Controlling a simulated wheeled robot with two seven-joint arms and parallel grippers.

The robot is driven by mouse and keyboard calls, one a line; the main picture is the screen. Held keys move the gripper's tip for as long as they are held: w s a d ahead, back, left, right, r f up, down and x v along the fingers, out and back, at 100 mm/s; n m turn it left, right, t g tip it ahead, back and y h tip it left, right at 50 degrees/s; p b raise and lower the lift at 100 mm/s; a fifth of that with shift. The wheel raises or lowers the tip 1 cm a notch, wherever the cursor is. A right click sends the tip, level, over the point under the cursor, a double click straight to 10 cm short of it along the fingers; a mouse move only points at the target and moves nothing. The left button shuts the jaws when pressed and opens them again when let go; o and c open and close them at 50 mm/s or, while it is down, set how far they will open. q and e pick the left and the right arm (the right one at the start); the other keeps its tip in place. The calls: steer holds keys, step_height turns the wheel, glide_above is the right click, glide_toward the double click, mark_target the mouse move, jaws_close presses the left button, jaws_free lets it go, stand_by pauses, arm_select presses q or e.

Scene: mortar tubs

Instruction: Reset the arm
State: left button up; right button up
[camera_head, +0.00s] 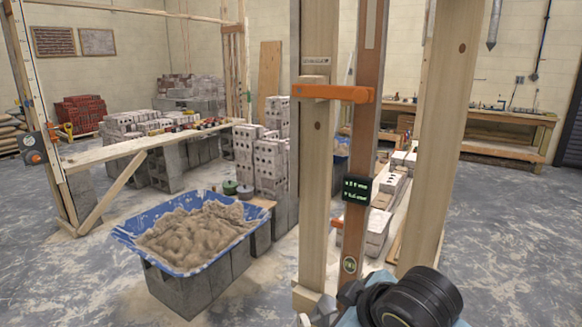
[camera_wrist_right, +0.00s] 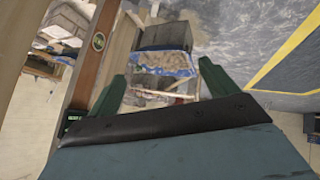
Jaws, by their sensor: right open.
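My right gripper (camera_wrist_right: 162,72) shows in the right wrist view with its two dark green fingers spread apart. Nothing is between the fingers up close; the blue tub of mortar (camera_wrist_right: 165,63) is seen beyond them, farther off. In the head view, part of my right arm (camera_head: 410,300) shows at the bottom, right of the centre, close to the wooden posts. Its fingers cannot be made out there. My left gripper and left arm are not in view. The blue tub (camera_head: 123,236) holds a heap of sandy mortar (camera_head: 195,236) and rests on grey blocks.
Upright timber posts (camera_head: 318,190) and a brown level (camera_head: 365,130) with an orange clamp (camera_head: 332,92) stand near my right arm. Stacked bricks (camera_head: 265,165) stand behind the tub. A workbench (camera_head: 500,130) is at the back right. Floor at the right (camera_head: 510,230) is clear.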

steer(key=s+d+f+m+g+h, duration=0.2)
steer(key=s+d+f+m, duration=0.2)
steer(key=s+d+f, duration=0.5)
steer(key=s+d+f+m+g+h, duration=0.1)
steer(key=s+d+f+m+g, duration=0.3)
steer(key=s+f, duration=1.15)
steer(key=f, duration=1.9)
steer(key=s+d+f, duration=0.1)
steer(key=s+f, duration=0.6)
steer(key=s, duration=0.1)
steer(key=s+d+f+g, duration=0.1)
steer(key=s+d+f, duration=0.1)
steer(key=s+f, duration=0.6)
steer(key=shift+s+d+f, duration=0.25)
steer(key=shift+s+f, duration=0.05)
steer(key=shift+s, duration=0.15)
